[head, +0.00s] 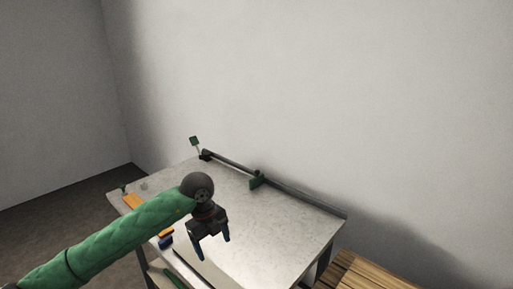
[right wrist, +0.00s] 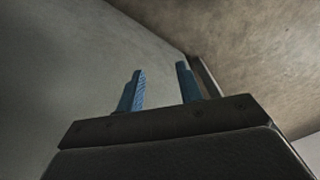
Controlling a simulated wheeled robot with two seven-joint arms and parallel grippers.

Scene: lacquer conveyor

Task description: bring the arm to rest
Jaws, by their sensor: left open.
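My left gripper (head: 212,245) hangs from my green left arm in the head view, over the light grey table top (head: 270,222). Its two blue-tipped fingers are apart and point down, with nothing visible between them. Whether the fingertips touch the table cannot be told. In the right wrist view my right gripper (right wrist: 160,88) shows two blue fingers set well apart, with nothing between them. The right arm is not in the head view.
A small green flag-like piece (head: 194,141) stands at the far corner. Orange and blue items (head: 166,240) lie at the front left edge. Wooden slats (head: 362,273) stand at lower right.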

